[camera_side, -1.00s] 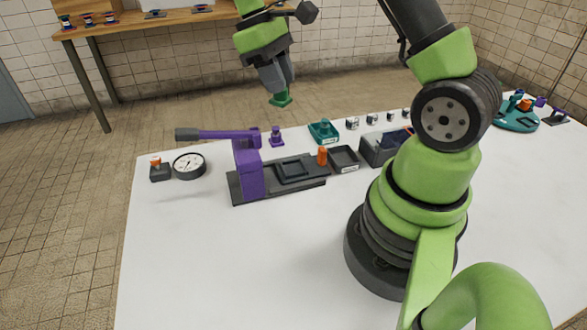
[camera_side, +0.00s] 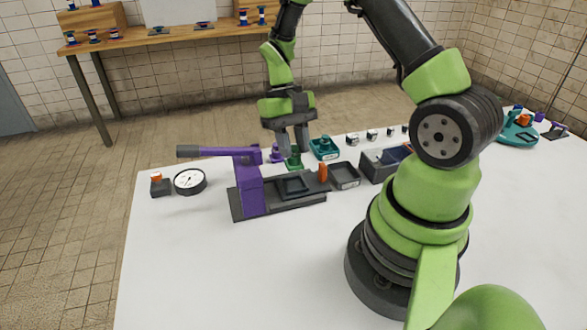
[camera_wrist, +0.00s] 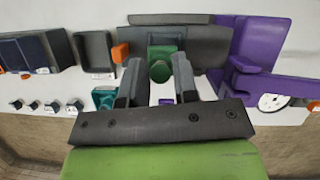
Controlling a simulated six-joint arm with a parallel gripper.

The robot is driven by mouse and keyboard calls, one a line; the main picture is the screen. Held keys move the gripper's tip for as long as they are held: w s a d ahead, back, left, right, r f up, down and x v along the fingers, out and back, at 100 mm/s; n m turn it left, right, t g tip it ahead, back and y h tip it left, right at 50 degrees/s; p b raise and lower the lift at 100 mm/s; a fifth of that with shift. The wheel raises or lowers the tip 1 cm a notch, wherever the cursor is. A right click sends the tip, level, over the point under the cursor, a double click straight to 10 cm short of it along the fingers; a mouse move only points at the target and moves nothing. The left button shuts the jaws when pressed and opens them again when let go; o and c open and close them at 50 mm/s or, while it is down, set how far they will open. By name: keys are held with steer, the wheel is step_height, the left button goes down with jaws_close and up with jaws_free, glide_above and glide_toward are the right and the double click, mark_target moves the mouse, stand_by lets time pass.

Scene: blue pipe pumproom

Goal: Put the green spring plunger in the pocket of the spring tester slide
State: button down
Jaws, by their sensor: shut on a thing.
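The green spring plunger (camera_side: 294,161) is held upright between the fingertips of my gripper (camera_side: 293,150), which is shut on it. In the wrist view the plunger (camera_wrist: 160,70) shows between the two fingers (camera_wrist: 157,75), its round top towards the camera and its wider base beyond. The spring tester (camera_side: 249,190) is purple with a long lever and a dark slide (camera_side: 308,196). A square pocket (camera_side: 293,186) sits on the slide. In the side view the plunger is at the slide's far side, just above the pocket in the picture. In the wrist view the plunger partly hides the pocket.
An orange peg (camera_side: 323,172) stands at the slide's right end, close to a dark tray (camera_side: 345,175). A purple plunger (camera_side: 276,154) and a teal holder (camera_side: 324,148) stand behind. A dial gauge (camera_side: 190,181) is at left. The near tabletop (camera_side: 240,270) is clear.

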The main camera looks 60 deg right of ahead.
mark_target(293, 166)
steer(key=shift+f, duration=2.55)
steer(key=shift+f, duration=0.1)
steer(key=c, duration=0.9)
jaws_free()
